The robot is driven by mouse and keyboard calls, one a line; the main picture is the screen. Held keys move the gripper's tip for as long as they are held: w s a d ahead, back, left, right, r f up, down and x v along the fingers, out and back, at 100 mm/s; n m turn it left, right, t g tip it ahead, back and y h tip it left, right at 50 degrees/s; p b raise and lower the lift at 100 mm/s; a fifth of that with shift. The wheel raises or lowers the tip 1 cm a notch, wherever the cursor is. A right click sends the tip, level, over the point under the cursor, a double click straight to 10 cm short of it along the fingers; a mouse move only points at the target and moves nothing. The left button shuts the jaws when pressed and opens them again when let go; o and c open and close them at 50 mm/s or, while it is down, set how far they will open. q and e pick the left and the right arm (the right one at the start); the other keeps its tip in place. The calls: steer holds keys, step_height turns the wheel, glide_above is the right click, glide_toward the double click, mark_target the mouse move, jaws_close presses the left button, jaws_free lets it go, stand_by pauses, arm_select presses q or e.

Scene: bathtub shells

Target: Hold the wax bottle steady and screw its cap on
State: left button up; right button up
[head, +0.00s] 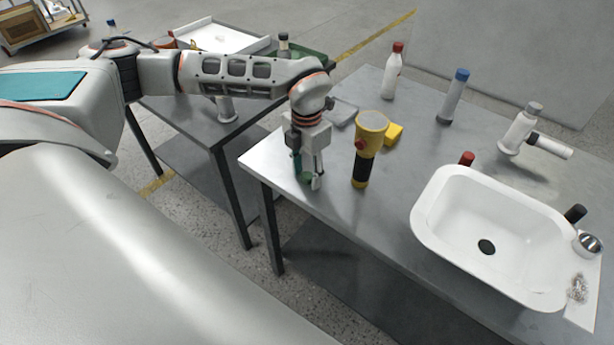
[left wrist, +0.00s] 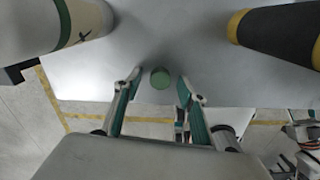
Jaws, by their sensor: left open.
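My left gripper (head: 309,184) is open and points down near the left corner of the steel table. In the left wrist view, a round green cap (left wrist: 160,78) lies between its open fingertips (left wrist: 157,88), with a gap visible on both sides. A pale cylinder with a green band (left wrist: 62,22), probably the wax bottle, stands at the upper left of that view, apart from the fingers. I cannot pick it out in the head view. My right gripper is not in view.
A yellow and black torch-like object (head: 371,124) stands close to the right of the gripper. A yellow block (head: 394,132), a red-capped white bottle (head: 392,82) and a blue-topped cylinder (head: 453,97) are farther back. A white basin (head: 437,235) stands at the right.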

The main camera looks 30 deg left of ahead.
mark_target(307, 176)
arm_select(q)
steer(key=c, duration=0.8)
steer(key=shift+r, duration=0.15)
step_height(307, 176, up, 20)
steer(key=shift+f+p, duration=0.15)
steer(key=shift+p, duration=0.4)
